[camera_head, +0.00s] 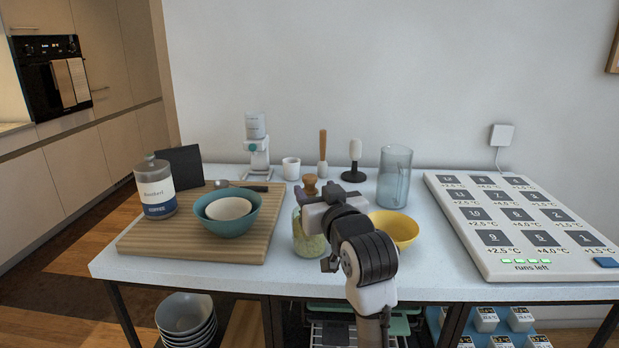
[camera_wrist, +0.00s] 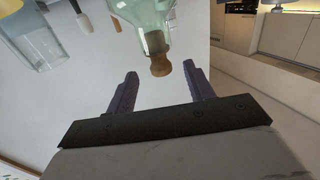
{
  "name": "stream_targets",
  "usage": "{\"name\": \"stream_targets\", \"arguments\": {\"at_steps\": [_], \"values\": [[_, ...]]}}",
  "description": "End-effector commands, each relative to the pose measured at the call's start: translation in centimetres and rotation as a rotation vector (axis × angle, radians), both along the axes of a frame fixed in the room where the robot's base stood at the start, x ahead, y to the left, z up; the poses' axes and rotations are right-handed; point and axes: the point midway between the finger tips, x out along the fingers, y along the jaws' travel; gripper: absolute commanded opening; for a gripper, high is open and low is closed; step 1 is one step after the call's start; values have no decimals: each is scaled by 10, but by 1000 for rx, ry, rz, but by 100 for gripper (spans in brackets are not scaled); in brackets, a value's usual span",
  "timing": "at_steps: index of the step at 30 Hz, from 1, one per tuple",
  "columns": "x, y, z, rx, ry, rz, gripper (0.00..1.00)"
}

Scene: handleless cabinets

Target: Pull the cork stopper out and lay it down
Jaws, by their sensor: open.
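A clear greenish glass bottle (camera_head: 308,242) with pale green contents stands on the white table, partly hidden behind my gripper. In the wrist view the glass bottle (camera_wrist: 148,18) appears upside down, and its brown cork stopper (camera_wrist: 160,67) sits in the neck. A brown, cork-coloured knob (camera_head: 310,184) shows just above my gripper in the head view and looks like this stopper. My gripper (camera_wrist: 160,71) is open and empty. In the wrist picture its fingertips lie to either side of the stopper, with gaps; whether the stopper is between them in depth I cannot tell.
A yellow bowl (camera_head: 398,228) is close on the right of my gripper. A wooden board (camera_head: 160,238) with nested bowls and a labelled jar (camera_head: 156,187) is on the left. A blue pitcher (camera_head: 395,177) stands behind. A large panel (camera_head: 525,228) covers the right side. Bare tabletop shows along the front.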

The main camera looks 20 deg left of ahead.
Motion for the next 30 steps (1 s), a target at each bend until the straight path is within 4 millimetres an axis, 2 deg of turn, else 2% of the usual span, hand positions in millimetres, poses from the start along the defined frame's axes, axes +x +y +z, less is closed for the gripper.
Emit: {"name": "stream_targets", "arguments": {"at_steps": [3,10,15,23,26,30], "values": [[18,15,1,-1,3,1,53],[44,36,1,-1,1,1,53],[52,42,0,-1,-1,0,53],[53,43,0,0,-1,0,53],[53,43,0,0,-1,0,44],[53,42,0,1,-1,0,25]]}}
